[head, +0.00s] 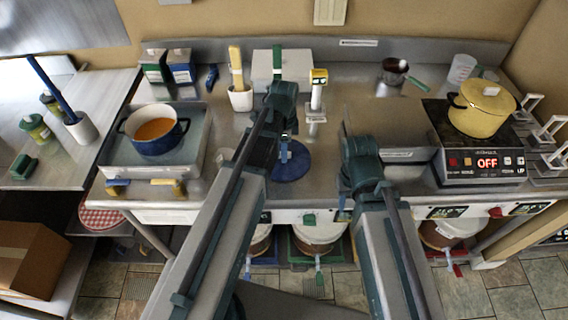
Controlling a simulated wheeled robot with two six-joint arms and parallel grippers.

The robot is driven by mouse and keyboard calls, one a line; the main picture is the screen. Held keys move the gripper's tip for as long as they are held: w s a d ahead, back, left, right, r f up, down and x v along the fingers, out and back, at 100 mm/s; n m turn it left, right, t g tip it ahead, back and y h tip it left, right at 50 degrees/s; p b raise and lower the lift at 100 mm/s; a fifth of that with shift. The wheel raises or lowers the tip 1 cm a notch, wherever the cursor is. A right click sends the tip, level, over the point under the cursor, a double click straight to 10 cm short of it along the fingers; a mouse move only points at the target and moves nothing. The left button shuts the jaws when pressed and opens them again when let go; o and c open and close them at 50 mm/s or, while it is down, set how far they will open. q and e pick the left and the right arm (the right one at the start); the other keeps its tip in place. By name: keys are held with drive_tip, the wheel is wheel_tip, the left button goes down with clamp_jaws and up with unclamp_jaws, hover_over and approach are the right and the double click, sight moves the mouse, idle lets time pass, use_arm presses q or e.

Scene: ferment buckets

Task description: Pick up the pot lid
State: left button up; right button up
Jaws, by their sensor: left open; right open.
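A round dark blue pot lid (293,166) lies flat on the steel counter in the middle of the head view. The blue pot (153,143) stands uncovered on the left burner with orange liquid in it. My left gripper (284,157) is open over the lid and hides part of its top. I cannot tell whether its fingers touch the lid. My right gripper (343,210) is open near the counter's front edge, to the right of and nearer than the lid; my arm partly hides it.
A yellow lidded pot (480,118) stands on the right hot plate (487,160). A grey box (388,125) is right of my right arm. A crock with wooden tools (240,98) and a white box (282,66) stand behind. Buckets (318,236) are below the counter.

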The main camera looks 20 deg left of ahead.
use_arm(q)
drive_tip(key=shift+f, duration=0.55)
drive_tip(key=shift+r, duration=0.1)
use_arm(e)
drive_tip(key=shift+f, duration=0.45)
use_arm(q)
clamp_jaws()
drive_tip(key=shift+r, duration=0.1)
use_arm(e)
drive_tip(key=shift+r, duration=0.1)
use_arm(q)
wheel_tip(320, 180, up, 10)
drive_tip(key=p, duration=1)
use_arm(e)
wheel_tip(320, 180, up, 10)
